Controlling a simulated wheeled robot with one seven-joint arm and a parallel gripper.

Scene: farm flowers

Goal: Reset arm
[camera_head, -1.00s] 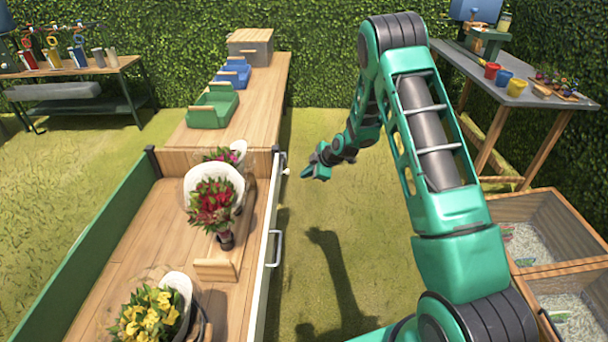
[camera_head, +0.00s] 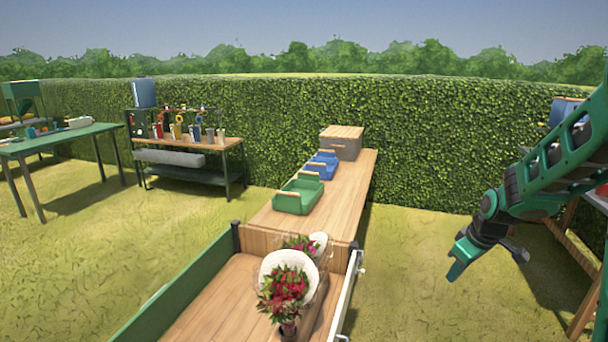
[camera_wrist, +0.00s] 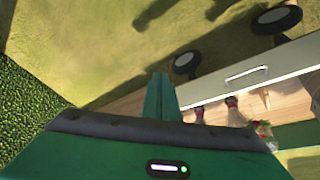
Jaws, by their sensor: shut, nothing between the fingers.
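My gripper (camera_head: 456,275) hangs at the right in the head view, over the grass and clear of the cart. It is shut and empty; in the wrist view its fingers (camera_wrist: 161,98) are together, pointing up the picture. The wooden cart (camera_head: 222,295) with green and white side walls stands at the lower middle. A red bouquet in white wrap (camera_head: 287,280) stands in it, with a pink bouquet (camera_head: 305,245) behind. The cart's white side, with a handle (camera_wrist: 246,75), also shows in the wrist view.
A long wooden bench (camera_head: 345,200) holds a green tray (camera_head: 297,198), a blue tray (camera_head: 322,165) and a grey box (camera_head: 341,146). A tool shelf (camera_head: 190,150) and green table (camera_head: 60,140) stand left. A hedge closes the back. Grass (camera_head: 415,275) between cart and arm is clear.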

